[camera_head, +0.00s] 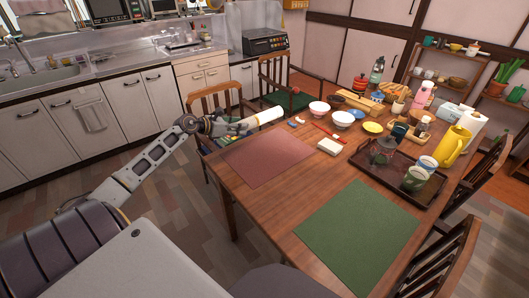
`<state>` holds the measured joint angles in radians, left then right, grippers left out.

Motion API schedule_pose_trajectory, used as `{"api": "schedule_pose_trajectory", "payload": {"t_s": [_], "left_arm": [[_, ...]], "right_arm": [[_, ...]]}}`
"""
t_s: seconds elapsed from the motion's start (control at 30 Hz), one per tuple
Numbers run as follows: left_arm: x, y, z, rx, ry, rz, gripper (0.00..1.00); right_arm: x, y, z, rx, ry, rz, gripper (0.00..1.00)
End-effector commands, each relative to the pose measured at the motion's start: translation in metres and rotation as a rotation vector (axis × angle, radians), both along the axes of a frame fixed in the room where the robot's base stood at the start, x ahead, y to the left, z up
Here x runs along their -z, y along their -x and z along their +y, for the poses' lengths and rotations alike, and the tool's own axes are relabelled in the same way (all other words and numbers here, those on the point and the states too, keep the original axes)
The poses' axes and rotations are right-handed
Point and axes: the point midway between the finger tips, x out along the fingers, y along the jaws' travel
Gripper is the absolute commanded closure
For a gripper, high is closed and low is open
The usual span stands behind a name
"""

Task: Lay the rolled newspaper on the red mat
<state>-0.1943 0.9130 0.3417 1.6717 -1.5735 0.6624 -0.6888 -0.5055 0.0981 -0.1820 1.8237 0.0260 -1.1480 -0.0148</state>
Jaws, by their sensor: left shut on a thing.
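The rolled newspaper (265,117) is a pale roll in the head view. My left gripper (240,127) is shut on it near its left end and holds it out to the right. The red mat (268,160) lies flat on the near left part of the wooden table. The roll and gripper appear above and beyond the mat's far edge, by the table's left end; their exact height over the table is hard to tell. The mat looks bare. My right gripper is not in view.
A green mat (358,234) lies at the table's near side. A dark tray (430,204) with a teapot (382,151) and cups stands at right. Bowls (343,119), a yellow pitcher (452,147) and many small items crowd the far side. A chair (215,100) stands behind my left gripper.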

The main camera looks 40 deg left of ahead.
Motion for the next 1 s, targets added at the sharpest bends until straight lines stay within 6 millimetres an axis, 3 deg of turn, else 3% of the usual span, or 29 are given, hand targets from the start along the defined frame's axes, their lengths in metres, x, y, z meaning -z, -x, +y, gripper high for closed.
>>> {"api": "schedule_pose_trajectory", "payload": {"t_s": [0.6, 1.0], "left_arm": [[0.059, 0.000, 0.000, -0.002, 0.002, -0.002, 0.85], [0.062, 0.000, 0.000, 0.000, 0.000, -0.001, 0.85]], "right_arm": [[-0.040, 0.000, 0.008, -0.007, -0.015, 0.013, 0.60], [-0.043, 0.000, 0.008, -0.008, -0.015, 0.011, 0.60]]}}
